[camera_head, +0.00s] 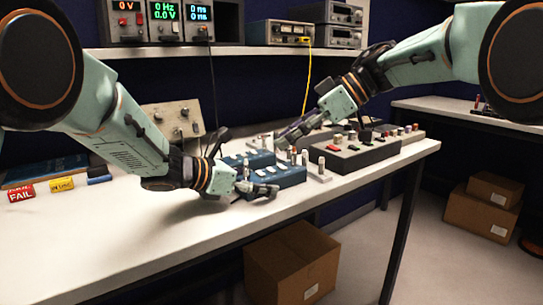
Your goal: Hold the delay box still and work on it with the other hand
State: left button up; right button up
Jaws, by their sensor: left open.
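Two low blue boxes stand side by side on the white bench: a front one (283,176) with pale switches on top, and one just behind it (250,159). I cannot read a label that marks either as the delay box. My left gripper (262,189) is open, low over the bench at the front left edge of the front blue box; whether it touches the box is unclear. My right gripper (283,142) points down and left above the back right of the blue boxes. Its fingers are too small and overlapped to tell open from shut.
A black box with red and white knobs (360,152) stands to the right, with small upright pale posts (321,168) beside it. A beige panel (172,120) stands behind my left arm. Red FAIL (20,194) and yellow (62,185) blocks lie left. The front left bench is clear.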

pick_arm(q)
jog(key=v, duration=1.2)
jog(key=shift+f, duration=0.1)
jog(key=x, duration=1.2)
jog(key=shift+d, duration=0.1)
jog(key=v, duration=0.5)
jog(key=shift+w, duration=0.1)
